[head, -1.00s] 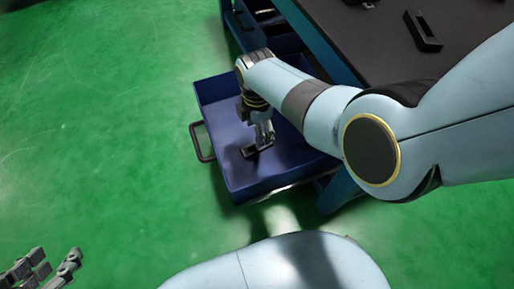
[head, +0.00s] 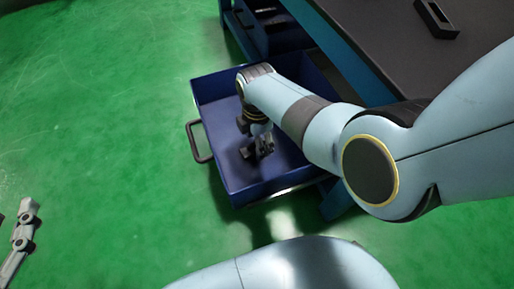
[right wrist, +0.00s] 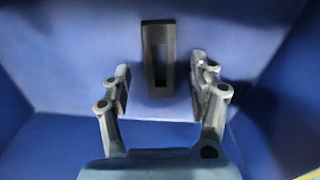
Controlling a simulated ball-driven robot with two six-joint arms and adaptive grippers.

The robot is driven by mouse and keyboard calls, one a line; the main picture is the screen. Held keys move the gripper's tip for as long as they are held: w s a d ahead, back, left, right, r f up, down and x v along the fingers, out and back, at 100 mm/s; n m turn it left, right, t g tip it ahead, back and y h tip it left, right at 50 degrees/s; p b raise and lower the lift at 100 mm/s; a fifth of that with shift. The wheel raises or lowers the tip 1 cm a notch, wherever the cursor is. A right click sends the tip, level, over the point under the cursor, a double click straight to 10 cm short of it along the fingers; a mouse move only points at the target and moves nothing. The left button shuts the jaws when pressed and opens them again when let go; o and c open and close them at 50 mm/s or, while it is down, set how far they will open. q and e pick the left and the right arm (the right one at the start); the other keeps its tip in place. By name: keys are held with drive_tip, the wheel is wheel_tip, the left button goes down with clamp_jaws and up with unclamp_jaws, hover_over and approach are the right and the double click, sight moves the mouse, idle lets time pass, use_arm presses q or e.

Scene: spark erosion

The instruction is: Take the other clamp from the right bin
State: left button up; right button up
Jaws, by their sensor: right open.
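A black rectangular clamp (right wrist: 157,91) with a long slot lies on the floor of the blue bin (head: 222,172). In the head view the clamp (head: 246,153) is a small dark shape partly hidden by my right gripper (head: 264,149). My right gripper is inside the bin, close above the clamp. In the right wrist view its fingers (right wrist: 160,84) are spread, one on each side of the clamp's near end, with gaps and nothing between them held. Part of my left gripper (head: 23,235) shows at the lower left, over the green floor, far from the bin.
The bin's walls stand close around my right gripper, with a handle (head: 199,141) on its left side. A similar black frame-shaped part (head: 445,33) lies on the dark tabletop (head: 385,50). Another open blue bin (head: 268,35) is farther back. The green floor at left is clear.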

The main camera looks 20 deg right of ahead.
drive_tip(key=shift+f+b, duration=0.45)
drive_tip(key=shift+f, duration=0.25)
use_arm(q)
drive_tip(key=w+r+t, duration=0.3)
drive_tip(key=r, duration=0.4)
drive_tip(key=shift+w+d+r+m+h, duration=0.2)
drive_tip(key=shift+w+d+m+h, duration=0.1)
drive_tip(key=shift+d+h, duration=0.1)
use_arm(e)
clamp_jaws()
